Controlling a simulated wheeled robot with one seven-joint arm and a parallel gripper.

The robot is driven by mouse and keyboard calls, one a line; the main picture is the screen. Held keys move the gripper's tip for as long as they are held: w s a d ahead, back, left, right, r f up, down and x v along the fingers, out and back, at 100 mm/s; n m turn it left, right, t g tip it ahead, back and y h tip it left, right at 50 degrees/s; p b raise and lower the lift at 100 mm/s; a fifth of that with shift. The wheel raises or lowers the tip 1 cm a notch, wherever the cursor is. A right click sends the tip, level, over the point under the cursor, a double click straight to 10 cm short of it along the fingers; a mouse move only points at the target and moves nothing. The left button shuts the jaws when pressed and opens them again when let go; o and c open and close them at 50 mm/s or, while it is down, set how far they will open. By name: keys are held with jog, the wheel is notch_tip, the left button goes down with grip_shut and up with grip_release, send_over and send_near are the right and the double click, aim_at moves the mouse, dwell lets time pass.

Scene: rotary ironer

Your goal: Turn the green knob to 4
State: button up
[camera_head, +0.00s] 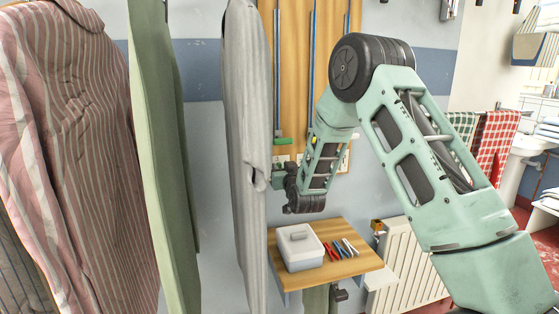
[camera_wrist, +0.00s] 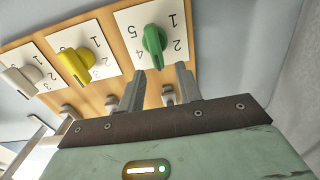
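The green knob (camera_wrist: 153,42) sits on a white plate (camera_wrist: 125,22) with numerals around it, which look tilted and upside down in the wrist view. Its long grip runs roughly up and down in the picture; I cannot tell for sure which numeral it points at. The fingertips are just below the green knob in the wrist view; contact is not clear. In the head view my gripper (camera_head: 278,177) is beside the grey hanging garment, and the green knob cannot be made out surely.
A yellow knob (camera_wrist: 77,65) and a pale knob (camera_wrist: 20,79) sit on neighbouring plates. Hanging garments (camera_head: 243,120) are close on the left. Below my gripper, a wooden shelf (camera_head: 352,266) holds a white box (camera_head: 300,250) and several small tools.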

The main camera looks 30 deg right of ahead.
aim_at(280, 165)
jog(key=shift+p+x, duration=0.4)
jog(key=shift+x, duration=1.7)
jog(key=shift+c, duration=0.3)
grip_shut()
jog(key=shift+f+b, duration=0.15)
jog(key=shift+b, duration=0.25)
